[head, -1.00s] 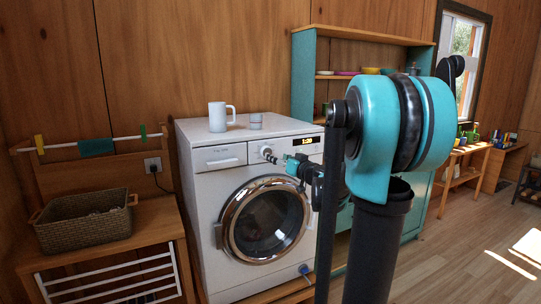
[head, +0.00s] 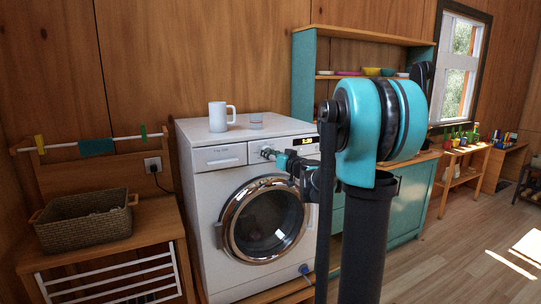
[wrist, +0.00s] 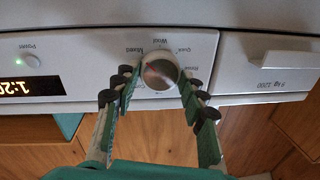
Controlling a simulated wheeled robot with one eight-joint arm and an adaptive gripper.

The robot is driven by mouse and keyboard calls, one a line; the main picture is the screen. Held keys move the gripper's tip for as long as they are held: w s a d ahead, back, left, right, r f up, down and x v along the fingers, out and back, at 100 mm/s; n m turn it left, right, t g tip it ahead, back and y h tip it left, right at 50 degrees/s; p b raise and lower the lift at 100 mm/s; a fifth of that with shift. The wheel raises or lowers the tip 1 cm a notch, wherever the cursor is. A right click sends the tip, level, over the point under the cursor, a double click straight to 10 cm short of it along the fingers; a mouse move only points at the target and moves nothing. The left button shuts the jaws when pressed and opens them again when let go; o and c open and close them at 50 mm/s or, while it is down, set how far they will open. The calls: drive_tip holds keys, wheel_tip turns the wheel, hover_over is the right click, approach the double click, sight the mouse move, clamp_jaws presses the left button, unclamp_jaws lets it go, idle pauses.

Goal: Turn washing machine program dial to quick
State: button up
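The white washing machine (head: 207,175) stands against the timber wall with its round door shut. Its silver program dial (wrist: 160,72) is on the front panel, and the wrist view shows it upside down. Printed words ring the dial; "Wool", "Mixed" and what looks like "Quick" (wrist: 183,50) can be made out. A faint reddish mark shows on the dial face, but its pointing direction is unclear. My gripper (wrist: 157,80) is open, with one dark-tipped finger on each side of the dial and small gaps seemingly left. In the head view my gripper (head: 272,155) is at the panel.
A lit display (wrist: 30,87) and a button (wrist: 31,62) are beside the dial. The detergent drawer (wrist: 275,65) is on its other side. A wicker basket (head: 84,228) sits on the left bench.

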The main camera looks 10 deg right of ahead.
drive_tip(key=c, duration=0.5)
drive_tip(key=shift+m, duration=0.3)
drive_tip(key=shift+a+f+m+t+h, duration=0.1)
drive_tip(key=shift+m+t+h, duration=0.2)
drive_tip(key=shift+m, duration=2.75)
drive_tip(key=shift+d+f+m+t+h, duration=0.15)
drive_tip(key=shift+m+t, duration=0.15)
drive_tip(key=shift+m, duration=2.7)
drive_tip(key=shift+a+m+t+h, duration=0.15)
drive_tip(key=shift+m+t+h, duration=0.15)
drive_tip(key=shift+m, duration=2.75)
drive_tip(key=o, duration=1.2)
